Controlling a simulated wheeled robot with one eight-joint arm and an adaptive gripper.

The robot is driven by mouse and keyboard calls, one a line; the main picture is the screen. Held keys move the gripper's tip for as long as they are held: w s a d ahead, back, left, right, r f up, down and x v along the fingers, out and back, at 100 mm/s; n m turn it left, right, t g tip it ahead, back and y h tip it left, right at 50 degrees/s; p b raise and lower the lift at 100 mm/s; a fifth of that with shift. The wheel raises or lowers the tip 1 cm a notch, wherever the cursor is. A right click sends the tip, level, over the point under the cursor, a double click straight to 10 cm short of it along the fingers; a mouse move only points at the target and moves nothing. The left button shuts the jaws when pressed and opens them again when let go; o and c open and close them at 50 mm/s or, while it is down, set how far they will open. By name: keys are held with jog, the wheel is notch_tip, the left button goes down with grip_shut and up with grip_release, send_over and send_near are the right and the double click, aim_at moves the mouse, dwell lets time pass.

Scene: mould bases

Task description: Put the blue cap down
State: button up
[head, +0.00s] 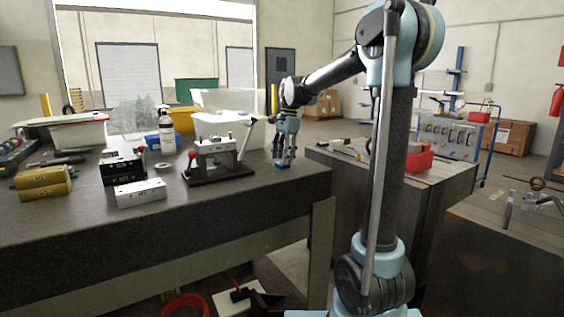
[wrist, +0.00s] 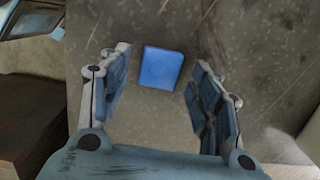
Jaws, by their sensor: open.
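The blue cap (head: 283,166) is a small flat blue piece on the dark table (head: 110,222), near its right end. In the wrist view the cap (wrist: 162,68) lies flat between and just beyond my fingertips. My gripper (head: 285,158) points down over the cap at the table's right side. In the wrist view my gripper (wrist: 160,85) is open, with a clear gap between each finger and the cap.
A grey fixture with a lever (head: 218,160) stands left of my gripper. A white block (head: 140,192), a black block (head: 123,167) and a yellow block (head: 43,183) lie further left. White bins (head: 215,128) and a bottle (head: 167,130) stand behind.

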notch_tip(320, 180, up, 10)
jog(key=d+r, duration=0.1)
jog(key=d, duration=0.1)
jog(key=s+d+f+n+t, duration=0.1)
jog(key=s+d+f+n, duration=0.2)
jog(key=s+d+f, duration=0.4)
jog(key=s+d+f+n, duration=0.2)
jog(key=s+d+f, duration=0.25)
jog(key=s, duration=0.45)
jog(key=s+d+f+n+t, duration=0.1)
jog(key=s+d+f+n, duration=0.2)
jog(key=s+f, duration=0.5)
jog(key=s+d+f+n+t+h, duration=0.1)
jog(key=s+d+f+n, duration=0.2)
jog(key=s+f, duration=0.5)
notch_tip(320, 180, down, 3)
jog(key=shift+d+f+h, duration=0.1)
jog(key=shift+d+h, duration=0.2)
jog(key=shift+d, duration=0.5)
